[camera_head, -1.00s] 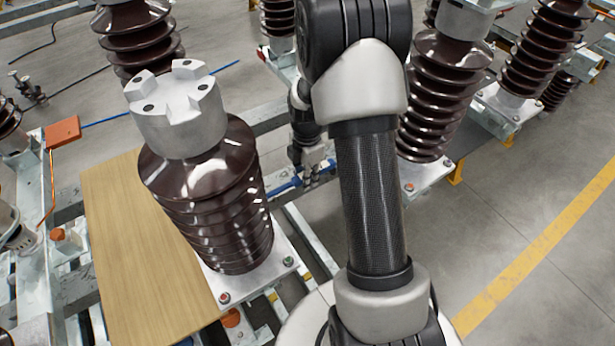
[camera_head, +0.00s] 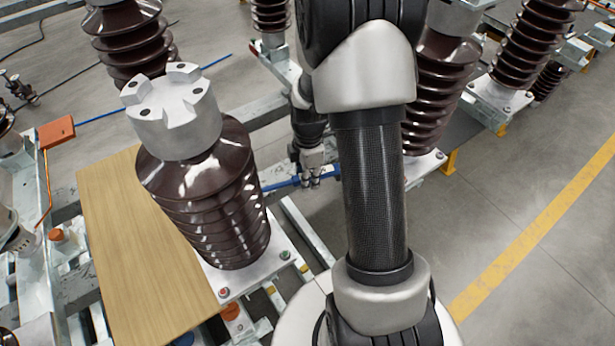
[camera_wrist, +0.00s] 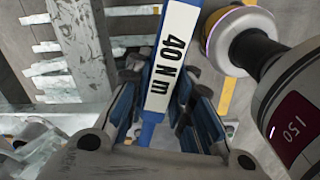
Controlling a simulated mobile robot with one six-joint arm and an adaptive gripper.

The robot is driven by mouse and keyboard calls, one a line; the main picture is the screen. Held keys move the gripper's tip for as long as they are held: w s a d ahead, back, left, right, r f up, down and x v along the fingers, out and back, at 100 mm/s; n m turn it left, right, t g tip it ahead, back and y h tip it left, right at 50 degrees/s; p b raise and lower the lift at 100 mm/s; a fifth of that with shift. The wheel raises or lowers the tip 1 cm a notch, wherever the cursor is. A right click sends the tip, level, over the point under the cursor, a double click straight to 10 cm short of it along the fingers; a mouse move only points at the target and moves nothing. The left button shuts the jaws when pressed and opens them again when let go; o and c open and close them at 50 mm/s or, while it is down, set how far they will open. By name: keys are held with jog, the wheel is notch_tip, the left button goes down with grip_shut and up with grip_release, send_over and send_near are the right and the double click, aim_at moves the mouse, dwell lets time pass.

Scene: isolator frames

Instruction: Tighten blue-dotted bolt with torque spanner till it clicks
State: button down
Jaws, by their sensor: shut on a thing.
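My gripper (camera_head: 312,180) is shut on the blue torque spanner (camera_head: 282,184), beyond the nearest brown insulator (camera_head: 208,205). In the wrist view, the spanner (camera_wrist: 172,60) lies between the two fingers, with a white label reading "40 N m". The insulator stands upright on a pale square base plate (camera_head: 245,278). A red-dotted bolt (camera_head: 224,292) shows at its front corner and a green-dotted bolt (camera_head: 285,255) at its right corner. I see no blue dot; the plate's far corners are hidden behind the insulator. The spanner's head is not clear.
A wooden board (camera_head: 125,235) lies left of the insulator. Other brown insulators (camera_head: 440,85) stand on metal frames behind and to the right. In the wrist view, a grey and black device (camera_wrist: 275,75) with a "150" display is on the right. Grey floor is free at the right.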

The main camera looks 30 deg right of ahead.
jog(key=shift+r+p, duration=1.6)
jog(key=shift+r, duration=0.8)
